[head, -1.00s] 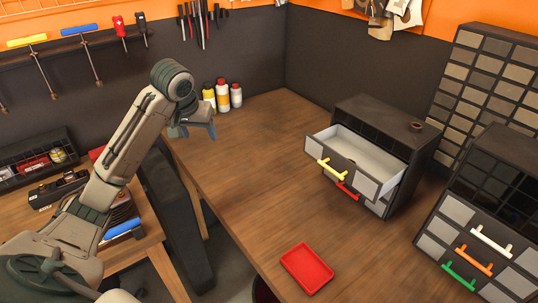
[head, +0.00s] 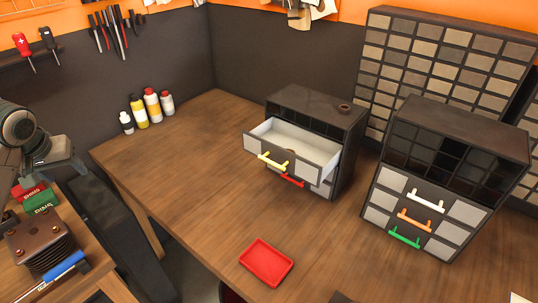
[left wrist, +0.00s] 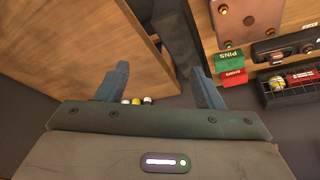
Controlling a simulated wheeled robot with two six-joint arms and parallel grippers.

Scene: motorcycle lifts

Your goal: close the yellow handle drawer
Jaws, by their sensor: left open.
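The drawer with the yellow handle (head: 272,161) is pulled out of the small dark cabinet (head: 318,107) on the wooden table. Its white inside (head: 296,138) shows from above. A drawer with a red handle (head: 292,180) sits just below it. My left gripper (head: 60,165) is at the far left of the head view, well away from the drawer. In the left wrist view its two fingers (left wrist: 156,85) are spread apart with nothing between them. My right gripper is not in view.
A red tray (head: 266,263) lies at the table's front. A second cabinet (head: 425,185) with white, orange and green handles stands at right. Several bottles (head: 146,110) stand at the back left. A side bench (head: 60,280) is at the left. The table's middle is clear.

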